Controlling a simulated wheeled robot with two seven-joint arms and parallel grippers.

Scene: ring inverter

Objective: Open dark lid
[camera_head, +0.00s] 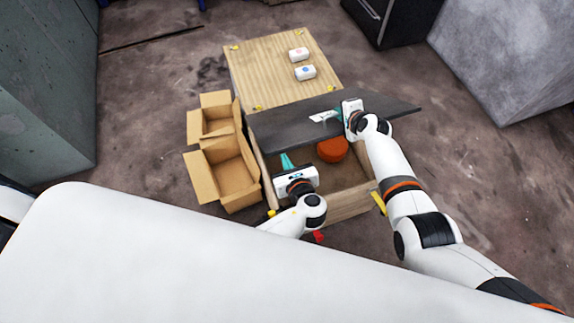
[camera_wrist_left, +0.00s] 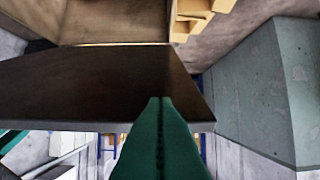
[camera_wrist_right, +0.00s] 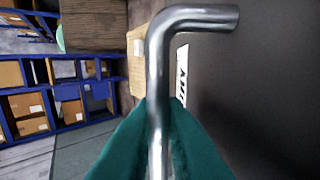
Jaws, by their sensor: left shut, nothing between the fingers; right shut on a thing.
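The dark lid (camera_head: 285,127) is tilted up over the open wooden box (camera_head: 350,204). It also fills the right side of the right wrist view (camera_wrist_right: 265,90), with a white label on it. My right gripper (camera_head: 339,114) is shut on a bent metal handle (camera_wrist_right: 158,65) beside the lid's face. My left gripper (camera_head: 287,160) is shut and empty over the near left part of the box, below the lid. In the left wrist view the lid (camera_wrist_left: 90,85) lies beyond its closed teal fingers (camera_wrist_left: 160,105). Whether they touch it is unclear.
An orange-red round object (camera_head: 332,149) is inside the box. Open cardboard boxes (camera_head: 227,178) stand at the left. A concrete block (camera_head: 510,55) stands at the right; the floor between is clear.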

